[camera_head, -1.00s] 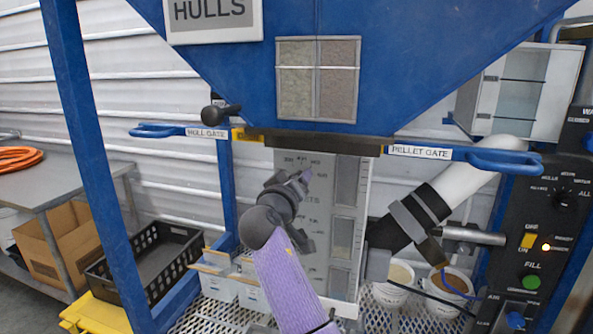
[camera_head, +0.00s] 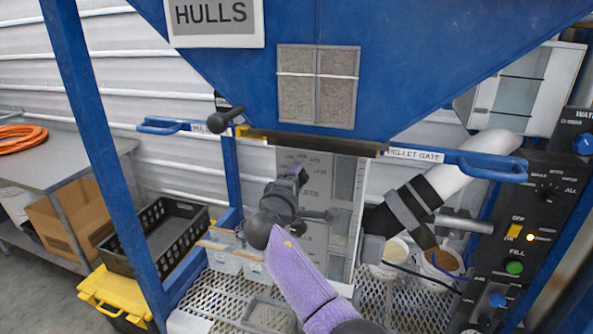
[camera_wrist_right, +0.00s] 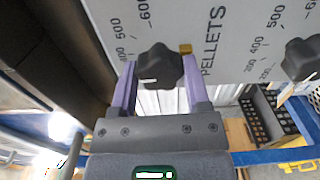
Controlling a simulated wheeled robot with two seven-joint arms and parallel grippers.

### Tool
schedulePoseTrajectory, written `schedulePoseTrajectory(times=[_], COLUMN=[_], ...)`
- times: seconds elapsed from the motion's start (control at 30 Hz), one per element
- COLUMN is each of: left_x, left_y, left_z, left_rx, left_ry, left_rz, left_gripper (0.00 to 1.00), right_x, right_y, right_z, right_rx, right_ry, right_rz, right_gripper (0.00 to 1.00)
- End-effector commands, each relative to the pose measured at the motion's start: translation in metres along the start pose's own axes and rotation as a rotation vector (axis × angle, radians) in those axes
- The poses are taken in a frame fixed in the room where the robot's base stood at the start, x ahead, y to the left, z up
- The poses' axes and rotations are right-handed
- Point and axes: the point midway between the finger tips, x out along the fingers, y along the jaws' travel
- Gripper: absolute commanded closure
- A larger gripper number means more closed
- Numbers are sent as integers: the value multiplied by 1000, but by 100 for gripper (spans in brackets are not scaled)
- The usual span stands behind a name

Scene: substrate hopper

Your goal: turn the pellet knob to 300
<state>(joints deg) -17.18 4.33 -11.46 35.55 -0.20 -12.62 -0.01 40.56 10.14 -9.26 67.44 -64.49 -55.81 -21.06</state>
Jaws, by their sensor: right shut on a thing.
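A small gold tab (camera_wrist_right: 185,48) shows at the knob's edge. I cannot tell the exact setting. A second black knob (camera_wrist_right: 301,59) with its own scale is apart from the fingers. My left gripper is out of view.
The blue hopper (camera_head: 230,60) hangs above, with the blue pellet gate handle (camera_head: 490,168) at right and the hull gate handle (camera_head: 160,125) at left. A control box (camera_head: 530,210) stands at right. A black basket (camera_head: 150,262) and a yellow-lidded bin (camera_head: 108,288) are at lower left.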

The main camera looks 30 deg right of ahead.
Motion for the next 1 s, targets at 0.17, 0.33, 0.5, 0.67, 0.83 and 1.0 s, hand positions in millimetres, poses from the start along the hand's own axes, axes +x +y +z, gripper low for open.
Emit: schedulePoseTrajectory(times=[0.17,0.33,0.5,0.67,0.83,1.0], left_x=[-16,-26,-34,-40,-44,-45], left_y=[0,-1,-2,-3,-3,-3], left_z=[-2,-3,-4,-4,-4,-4], left_rx=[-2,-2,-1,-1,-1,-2], left_ry=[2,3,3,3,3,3], left_rz=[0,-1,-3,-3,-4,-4], left_gripper=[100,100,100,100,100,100], right_x=[0,0,0,0,0,0], right_y=[2,1,0,-1,-2,-3], right_z=[0,0,0,0,1,0], right_rx=[-165,-315,-442,-536,-602,-638], right_ry=[0,1,1,1,1,2], right_rz=[-2,-2,-2,-1,-2,-2], right_gripper=[98,98,98,98,98,98])
